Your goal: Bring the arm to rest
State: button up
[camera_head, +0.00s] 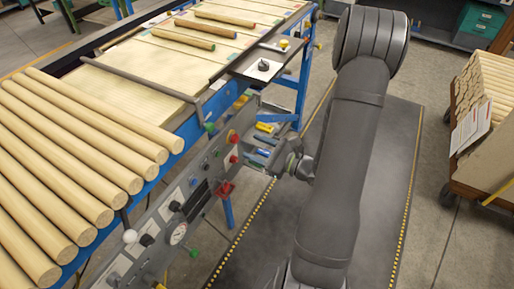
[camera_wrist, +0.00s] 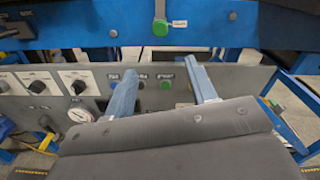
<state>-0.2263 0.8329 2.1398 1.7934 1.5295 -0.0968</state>
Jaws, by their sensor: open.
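My gripper (camera_wrist: 160,76) shows in the wrist view as two blue-grey fingers standing well apart, with nothing between them. Behind the fingers is the grey control panel (camera_wrist: 45,82) with knobs, buttons and a dial. I cannot tell the exact gap between fingers and panel. In the head view my dark arm rises at the right of centre and bends down, with its wrist end beside the panel (camera_head: 190,205) at the side of the line. The fingers are hard to make out there.
Several thick wooden rods (camera_head: 70,150) lie at the left of the line. Thinner rods (camera_head: 205,22) lie on the far board. A small dark tray (camera_head: 247,67) juts from the line's side. A wooden cart (camera_head: 483,180) stands at the right. Dark floor matting (camera_head: 385,190) beside my arm is clear.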

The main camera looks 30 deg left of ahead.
aim_at(212, 130)
dwell(0.5)
jog(key=a, duration=1.7)
jog(key=shift+a, duration=0.15)
jog(key=d, duration=1.7)
jog(key=a, duration=1.7)
notch_tip(212, 130, up, 8)
jog(key=shift+d+f, duration=0.1)
jog(key=shift+f, duration=0.05)
jog(key=d, duration=1.1)
jog(key=shift+d, duration=0.3)
jog(key=shift+f, duration=0.1)
